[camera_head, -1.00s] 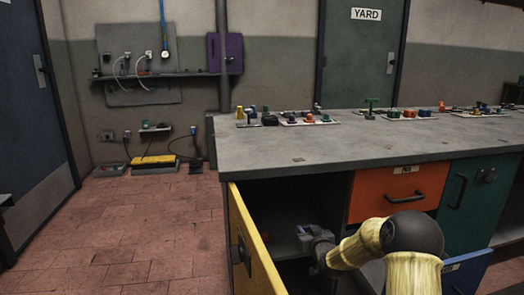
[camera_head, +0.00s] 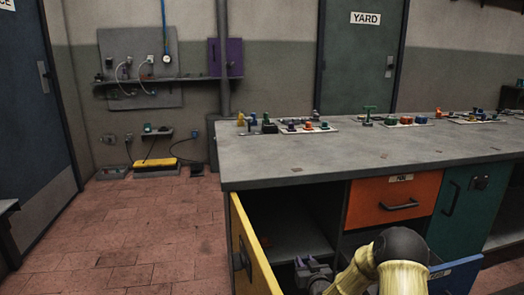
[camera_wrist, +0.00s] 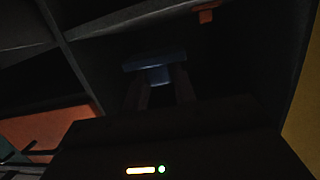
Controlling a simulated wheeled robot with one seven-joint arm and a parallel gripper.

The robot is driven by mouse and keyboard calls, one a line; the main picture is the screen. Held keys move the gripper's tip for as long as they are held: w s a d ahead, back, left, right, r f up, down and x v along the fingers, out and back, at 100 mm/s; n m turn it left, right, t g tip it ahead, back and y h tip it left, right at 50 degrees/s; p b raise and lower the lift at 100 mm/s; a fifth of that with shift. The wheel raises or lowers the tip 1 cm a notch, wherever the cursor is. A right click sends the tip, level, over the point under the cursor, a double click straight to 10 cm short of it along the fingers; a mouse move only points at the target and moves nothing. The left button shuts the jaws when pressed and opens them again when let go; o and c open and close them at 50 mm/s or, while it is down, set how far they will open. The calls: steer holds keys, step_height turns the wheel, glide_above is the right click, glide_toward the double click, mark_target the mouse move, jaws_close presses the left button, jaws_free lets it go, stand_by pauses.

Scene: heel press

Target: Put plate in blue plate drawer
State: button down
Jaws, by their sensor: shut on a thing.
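My gripper (camera_head: 314,268) is low in front of the open cupboard under the bench. The piece is held clear of the cupboard shelf as far as I can tell. The blue drawer (camera_head: 455,272) is at the lower right below the orange drawer and stands pulled out. Its inside is mostly hidden by my arm and the picture's edge.
The yellow cupboard door (camera_head: 252,250) stands open left of my gripper. A small orange piece (camera_wrist: 207,14) lies in the dark cupboard. The orange drawer (camera_head: 393,199) and green door (camera_head: 465,207) are shut. Several small parts stand on the grey bench top (camera_head: 300,165). Floor at left is clear.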

steer(key=s+f+m+h+p, duration=0.2)
steer(key=s+f+h+p, duration=0.15)
steer(key=s+p, duration=0.7)
step_height(320, 180, up, 37)
steer(key=s+p, duration=0.2)
steer(key=p, duration=3.2)
steer(key=shift+s+y+p, duration=0.2)
steer(key=shift+y+p, duration=0.2)
steer(key=shift+y, duration=0.05)
steer(key=shift+d, duration=0.2)
steer(key=s, duration=0.1)
steer(key=s+r, duration=0.1)
steer(key=s, duration=0.1)
steer(key=s+r, duration=0.1)
steer(key=shift+s+r, duration=0.15)
steer(key=shift+s, duration=0.05)
steer(key=s+f, duration=0.4)
steer(key=f, duration=0.1)
steer(key=shift+s+f, duration=0.15)
steer(key=shift+f, duration=0.1)
